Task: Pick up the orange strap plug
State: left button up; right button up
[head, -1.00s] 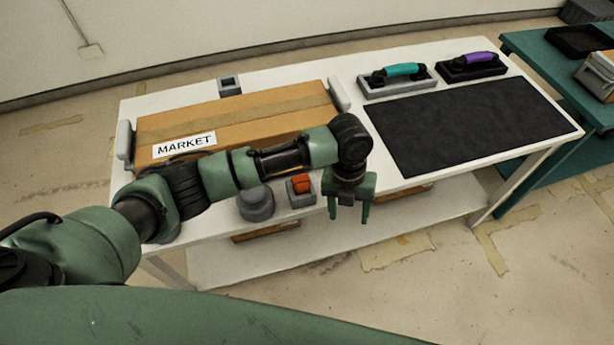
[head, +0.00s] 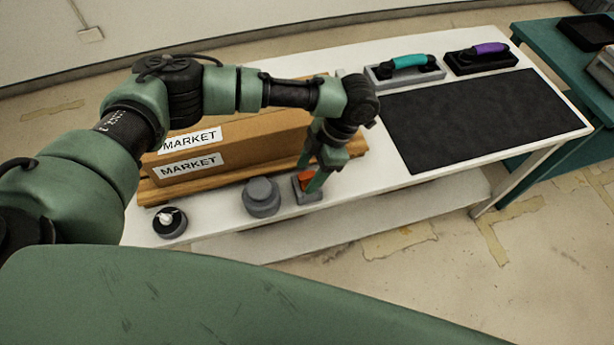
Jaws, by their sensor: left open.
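The orange strap plug (head: 304,178) sits in a small grey square holder (head: 309,197) near the table's front edge, partly hidden by my gripper. My left gripper (head: 308,176) is open and points down at the plug. One finger is in front of the plug's right side, and the other comes down behind it. I cannot tell whether the fingers touch the plug. My right gripper is not in view.
A grey round stepped piece (head: 261,197) stands just left of the holder. A black round piece (head: 170,222) is farther left. A box marked MARKET (head: 240,145) lies behind. Teal (head: 408,63) and purple (head: 488,50) handsets rest beyond a black mat (head: 480,118).

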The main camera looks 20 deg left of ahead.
pick_arm(q)
jog(key=shift+x, duration=0.8)
grip_shut()
jog(key=shift+d, duration=0.1)
jog(key=shift+r, duration=0.1)
